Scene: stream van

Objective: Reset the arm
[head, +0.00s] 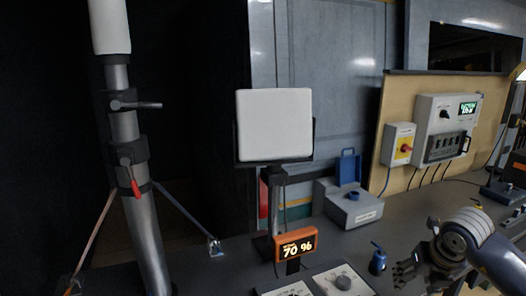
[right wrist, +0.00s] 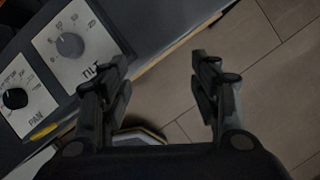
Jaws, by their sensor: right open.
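My right gripper (head: 408,270) is at the lower right of the head view, beside the front part of the worktop. In the right wrist view its two fingers (right wrist: 162,85) are spread with nothing between them. Past the fingers lie the worktop's edge and the tiled floor. My right arm comes in from the right with a white rounded link. My left gripper is not in either view.
A control panel with a PAN dial (right wrist: 15,98) and a TILT dial (right wrist: 70,45) sits left of the fingers. An orange display (head: 296,245) reads 70 %. A white square panel (head: 274,125) stands behind it. A blue can (head: 377,262) stands near the gripper. A grey mast (head: 135,190) rises at left.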

